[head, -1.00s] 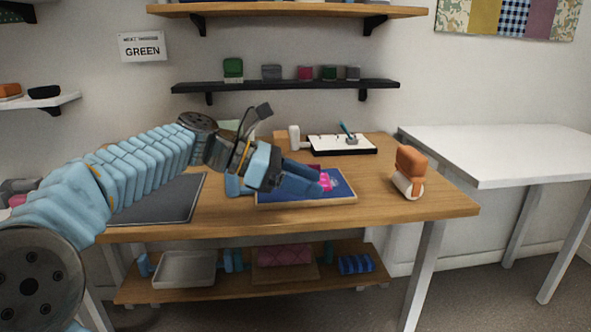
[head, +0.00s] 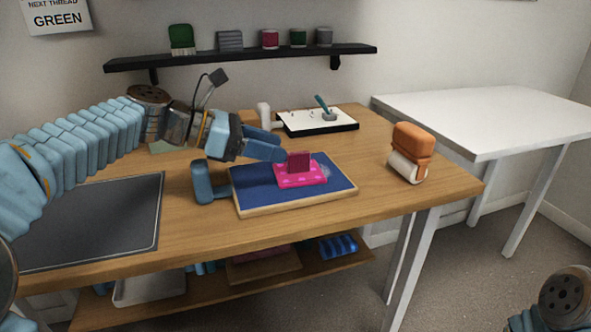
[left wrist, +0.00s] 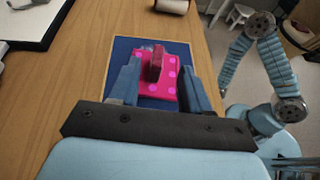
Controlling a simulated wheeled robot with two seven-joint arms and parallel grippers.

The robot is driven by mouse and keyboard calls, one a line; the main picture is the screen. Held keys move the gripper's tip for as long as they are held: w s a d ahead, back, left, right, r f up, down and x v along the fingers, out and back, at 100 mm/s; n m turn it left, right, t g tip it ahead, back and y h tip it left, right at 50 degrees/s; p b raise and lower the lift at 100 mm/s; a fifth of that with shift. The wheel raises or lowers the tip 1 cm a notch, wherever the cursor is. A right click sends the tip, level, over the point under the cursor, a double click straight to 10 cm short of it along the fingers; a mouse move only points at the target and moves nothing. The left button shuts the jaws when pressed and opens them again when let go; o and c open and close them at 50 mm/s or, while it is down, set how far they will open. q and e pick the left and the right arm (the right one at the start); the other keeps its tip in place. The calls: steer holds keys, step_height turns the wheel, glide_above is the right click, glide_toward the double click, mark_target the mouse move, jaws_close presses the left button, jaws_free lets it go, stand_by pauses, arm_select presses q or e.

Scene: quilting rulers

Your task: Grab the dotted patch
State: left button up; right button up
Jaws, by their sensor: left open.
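The dotted patch (head: 312,178) is bright pink with lighter dots and lies on a blue board (head: 262,193) with a pale wooden edge. A dark magenta upright block (head: 299,162) stands on the patch. My left gripper (head: 276,153) is at the patch's back left side in the head view, open and empty. In the left wrist view its fingers (left wrist: 164,80) are spread, with the patch (left wrist: 148,83) and its block (left wrist: 156,64) showing between them. I cannot tell the fingers' exact height above the board. My right gripper is not seen.
A blue bracket-like thing (head: 205,184) stands at the board's left edge. A dark mat (head: 90,222) lies on the table's left. A black-edged white tray (head: 300,122) is behind. An orange and white object (head: 411,153) stands on the right. Bare wood lies between.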

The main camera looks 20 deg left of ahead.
mark_target(310, 157)
arm_select(q)
steer(key=x, duration=0.9)
steer(key=shift+a+f+b, duration=0.1)
steer(key=shift+f+b, duration=0.05)
steer(key=shift+b, duration=0.25)
steer(key=shift+c, duration=0.2)
jaws_close()
